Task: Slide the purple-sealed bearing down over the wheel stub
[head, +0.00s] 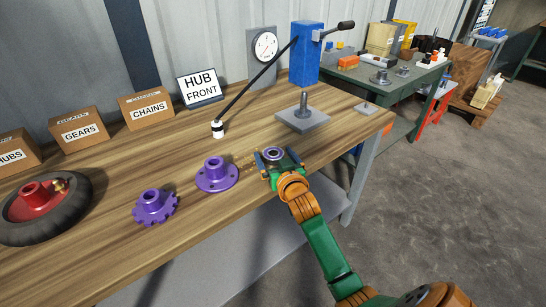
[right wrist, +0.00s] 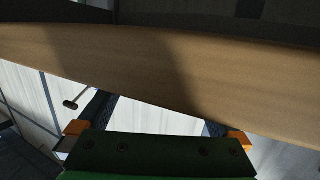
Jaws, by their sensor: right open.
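My right gripper (head: 275,154) is open at the front edge of the wooden bench. A small dark ring with a purple tint, which looks like the purple-sealed bearing (head: 273,153), shows between its fingers. I cannot tell whether the fingers touch it. In the right wrist view the open fingers (right wrist: 158,122) show, but no bearing is visible between them. A wheel (head: 75,222) with a black tyre lies flat at the far left; a red stub (head: 35,190) rises from its middle, with a small brass-coloured part beside it. My left gripper is not in view.
A purple flanged hub (head: 216,175) and a purple sprocket (head: 155,207) lie between wheel and gripper. A grey plate with an upright post (head: 303,105) stands behind the gripper. A black rod (head: 250,87) slants from a blue press (head: 306,55) to a white-and-black end. Boxes line the back.

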